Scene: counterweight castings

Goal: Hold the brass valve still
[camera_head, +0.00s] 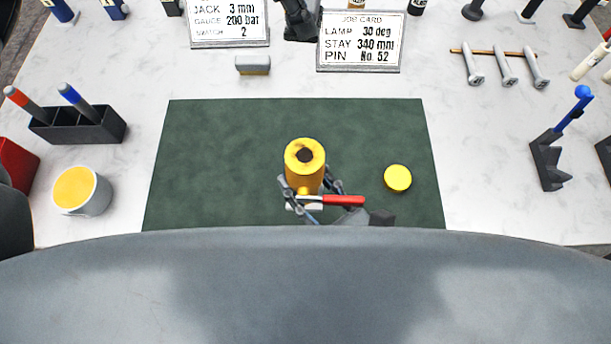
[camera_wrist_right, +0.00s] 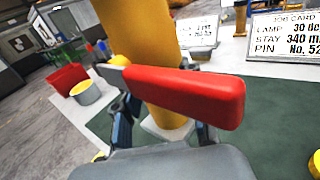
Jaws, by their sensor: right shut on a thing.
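The brass valve (camera_head: 304,178) is a yellow upright cylinder with a dark hole in its top and a red lever (camera_head: 345,200) pointing right. It stands at the near middle of the green mat (camera_head: 220,150). My right gripper (camera_head: 309,186) is shut on its lower body, one finger on each side. In the right wrist view the valve (camera_wrist_right: 158,50) rises between the fingers (camera_wrist_right: 165,118), and the red lever (camera_wrist_right: 190,92) crosses in front, hiding part of the grip. My left gripper is not in view.
A yellow disc (camera_head: 398,178) lies on the mat to the right. A tub with yellow contents (camera_head: 100,197) and a black pen holder (camera_head: 88,132) stand left. A blue-and-black stand (camera_head: 547,160) and several bolts (camera_head: 506,66) are right. Cards (camera_head: 360,67) stand at the back.

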